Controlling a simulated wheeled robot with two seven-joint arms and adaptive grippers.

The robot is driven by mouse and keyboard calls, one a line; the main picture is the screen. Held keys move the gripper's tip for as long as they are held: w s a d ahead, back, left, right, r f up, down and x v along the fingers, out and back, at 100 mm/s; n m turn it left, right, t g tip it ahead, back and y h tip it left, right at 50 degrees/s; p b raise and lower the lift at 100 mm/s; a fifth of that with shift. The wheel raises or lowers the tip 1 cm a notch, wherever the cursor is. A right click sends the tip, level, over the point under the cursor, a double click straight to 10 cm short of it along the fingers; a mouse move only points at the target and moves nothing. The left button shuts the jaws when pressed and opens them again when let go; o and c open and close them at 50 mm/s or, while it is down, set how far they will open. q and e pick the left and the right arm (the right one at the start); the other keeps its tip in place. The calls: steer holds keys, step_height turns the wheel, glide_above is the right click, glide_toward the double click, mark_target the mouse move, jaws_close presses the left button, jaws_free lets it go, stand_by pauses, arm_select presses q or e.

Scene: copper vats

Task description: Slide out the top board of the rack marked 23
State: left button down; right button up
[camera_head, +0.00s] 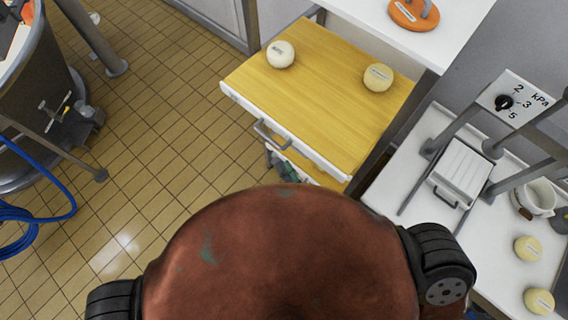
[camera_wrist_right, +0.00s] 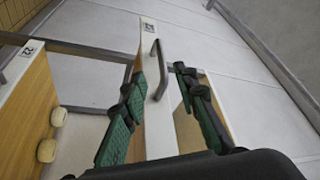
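The board (camera_head: 318,85) is a yellow wooden slab with a white front edge, sticking out below a white top in the head view. Two pale round cheeses (camera_head: 280,54) and (camera_head: 378,77) sit on it. A grey bar handle (camera_head: 270,134) is on its front. My right gripper (camera_head: 282,166), with green finger pads, is just below this handle, partly hidden. In the right wrist view my right gripper (camera_wrist_right: 161,75) is open, its fingers on either side of a grey handle (camera_wrist_right: 156,70), with no clear grip. A small number plate (camera_wrist_right: 148,27) there is hard to read. My left gripper is not in view.
A wooden board (camera_wrist_right: 25,115) with a plate seeming to read 22 stands left in the wrist view. In the head view a white bench (camera_head: 405,195) with a press (camera_head: 462,172) and more cheeses is at right. Tiled floor (camera_head: 150,130) is open at left, beside a vat (camera_head: 35,110).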

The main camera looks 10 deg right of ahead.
mark_target(268, 137)
steer(key=shift+p+x, duration=3.2)
steer(key=shift+x, duration=2.7)
steer(key=shift+d+r, duration=0.1)
steer(key=shift+c, duration=0.5)
jaws_close()
